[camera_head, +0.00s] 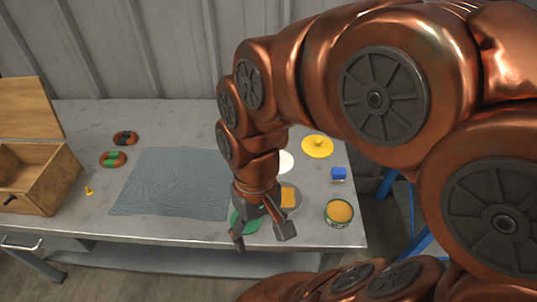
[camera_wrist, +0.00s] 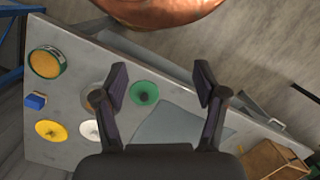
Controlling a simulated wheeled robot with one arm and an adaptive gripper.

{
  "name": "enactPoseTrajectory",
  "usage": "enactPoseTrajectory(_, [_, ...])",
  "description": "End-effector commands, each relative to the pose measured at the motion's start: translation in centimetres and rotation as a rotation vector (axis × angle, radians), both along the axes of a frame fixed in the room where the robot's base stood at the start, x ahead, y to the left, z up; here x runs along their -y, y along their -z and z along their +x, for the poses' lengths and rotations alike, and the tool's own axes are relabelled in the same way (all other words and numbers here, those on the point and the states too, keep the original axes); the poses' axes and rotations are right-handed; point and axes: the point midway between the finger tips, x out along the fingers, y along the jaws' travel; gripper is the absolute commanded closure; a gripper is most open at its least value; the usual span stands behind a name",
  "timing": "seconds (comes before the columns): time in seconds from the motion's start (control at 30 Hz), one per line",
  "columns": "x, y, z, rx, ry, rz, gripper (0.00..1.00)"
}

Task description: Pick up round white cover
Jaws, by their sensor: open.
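The round white cover (camera_head: 286,161) lies on the grey table, partly hidden behind my arm in the head view. In the wrist view the white cover (camera_wrist: 89,130) lies left of my gripper, partly hidden by its left finger. My gripper (camera_head: 262,236) is open and empty, pointing down near the table's front edge, nearer the front than the white cover and apart from it. In the wrist view its two fingers (camera_wrist: 161,80) are spread wide, with a round green cover (camera_wrist: 144,92) seen between them.
Near the white cover are a yellow cover (camera_head: 317,146), a blue block (camera_head: 338,174), a tin with yellow contents (camera_head: 339,212) and a grey disc with a yellow block (camera_head: 288,197). A grey-blue mat (camera_head: 170,185) lies left. An open wooden box (camera_head: 45,180) stands far left.

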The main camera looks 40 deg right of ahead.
Motion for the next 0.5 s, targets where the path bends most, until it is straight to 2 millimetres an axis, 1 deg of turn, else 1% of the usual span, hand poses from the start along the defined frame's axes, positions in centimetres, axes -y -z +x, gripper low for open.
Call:
enactPoseTrajectory(0.03, [-0.5, 0.6, 1.2, -0.015, 0.039, 0.031, 0.2])
enactPoseTrajectory(0.2, [-2.0, 1.2, 5.3, -0.059, 0.201, 0.15, 0.02])
enactPoseTrajectory(0.23, [-2.1, 1.3, 6.1, -0.068, 0.233, 0.17, 0.0])
enactPoseTrajectory(0.37, [-2.3, 1.8, 9.6, -0.105, 0.369, 0.263, 0.0])
enactPoseTrajectory(0.5, [-1.6, 2.5, 13.5, -0.152, 0.529, 0.364, 0.0])
